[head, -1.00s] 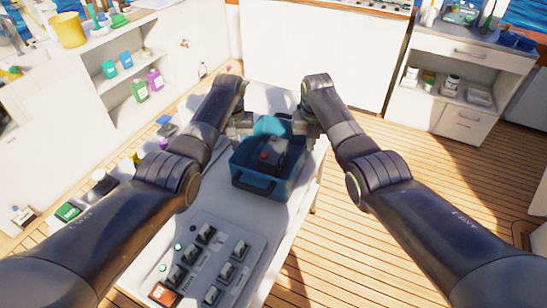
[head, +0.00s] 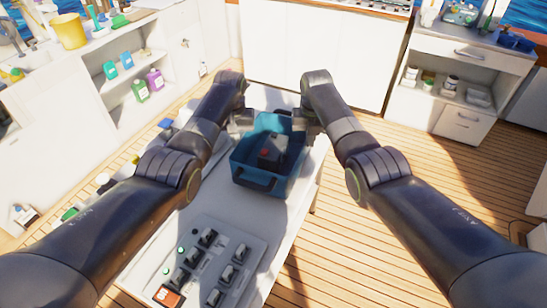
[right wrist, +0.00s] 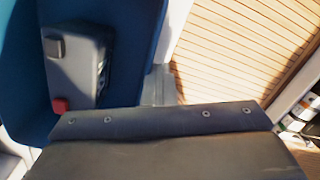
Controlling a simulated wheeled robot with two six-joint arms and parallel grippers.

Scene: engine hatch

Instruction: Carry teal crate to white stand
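The teal crate (head: 240,163) is an open box with dark handles. It holds a dark device (head: 277,147) with a red button. The crate is between my two grippers, over the far end of a pale table. My left gripper (head: 241,121) is at its far left rim and my right gripper (head: 306,124) at its far right rim. Both appear shut on the crate; the fingertips are mostly hidden. The right wrist view shows the crate wall (right wrist: 150,40) close beside my gripper. I cannot tell which white furniture is the white stand.
A switch panel (head: 241,247) lies on the near part of the table. Small bottles and boxes stand along its left edge. White shelves (head: 135,68) are at left, a white cabinet (head: 462,120) at back right. The wooden floor (head: 440,180) at right is clear.

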